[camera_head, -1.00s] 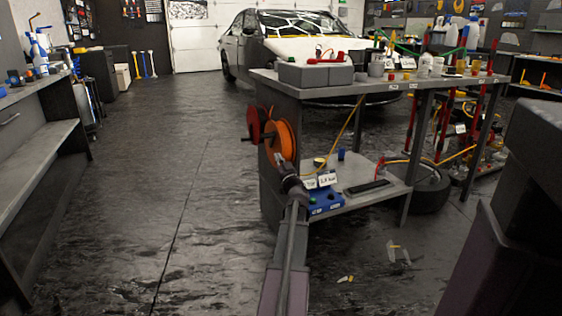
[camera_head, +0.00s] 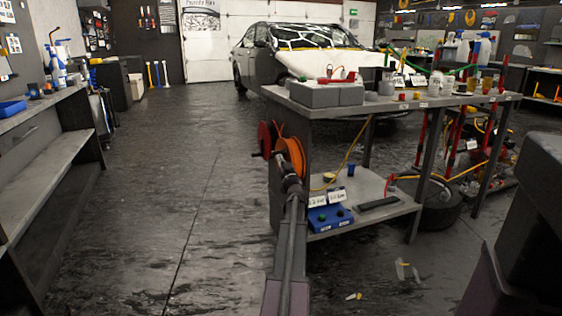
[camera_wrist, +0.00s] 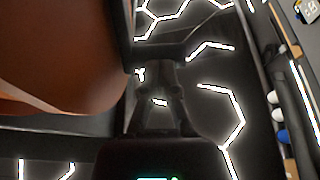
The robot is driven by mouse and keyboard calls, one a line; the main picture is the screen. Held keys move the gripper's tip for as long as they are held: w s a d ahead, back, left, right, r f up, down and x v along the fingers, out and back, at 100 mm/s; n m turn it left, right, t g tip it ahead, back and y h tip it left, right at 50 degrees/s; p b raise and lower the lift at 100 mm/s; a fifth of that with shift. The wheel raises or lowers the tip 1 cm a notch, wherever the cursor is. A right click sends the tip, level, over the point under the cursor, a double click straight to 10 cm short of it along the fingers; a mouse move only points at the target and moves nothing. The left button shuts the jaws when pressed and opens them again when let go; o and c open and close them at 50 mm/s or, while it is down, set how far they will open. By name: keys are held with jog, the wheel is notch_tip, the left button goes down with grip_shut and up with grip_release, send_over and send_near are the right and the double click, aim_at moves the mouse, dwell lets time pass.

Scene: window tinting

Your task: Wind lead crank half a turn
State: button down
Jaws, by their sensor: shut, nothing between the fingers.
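The lead reel is an orange disc (camera_head: 291,158) with a smaller red disc (camera_head: 265,139) beside it, at the near left end of the workbench. A short dark handle (camera_head: 256,155) sticks out left of the red disc. I take it for the crank, but cannot tell. My gripper (camera_head: 286,170) is at the lower left edge of the orange disc, overlapping it; contact is unclear. In the wrist view my gripper (camera_wrist: 160,75) is shut and empty. A large orange-brown surface (camera_wrist: 60,50) fills the left there, and a dark bar (camera_wrist: 190,42) crosses just beyond the fingertips.
The workbench (camera_head: 400,103) carries grey blocks, bottles and cups. Its lower shelf (camera_head: 360,190) holds a blue box (camera_head: 330,218) with label cards. A shelf unit (camera_head: 45,170) lines the left. The floor between is clear.

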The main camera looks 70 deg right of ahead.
aim_at(278, 152)
jog(key=shift+w+d+r+p, duration=0.3)
jog(key=shift+w+r+p, duration=0.05)
jog(key=shift+r+p, duration=0.35)
jog(key=shift+w+d+r+p, duration=0.5)
jog(key=shift+r, duration=0.1)
jog(key=shift+s+a+f, duration=0.1)
jog(key=shift+a, duration=0.05)
jog(key=shift+s+a, duration=0.3)
jog(key=shift+a, duration=0.15)
jog(key=s+a, duration=0.8)
jog(key=s, duration=0.1)
jog(key=shift+a, duration=0.4)
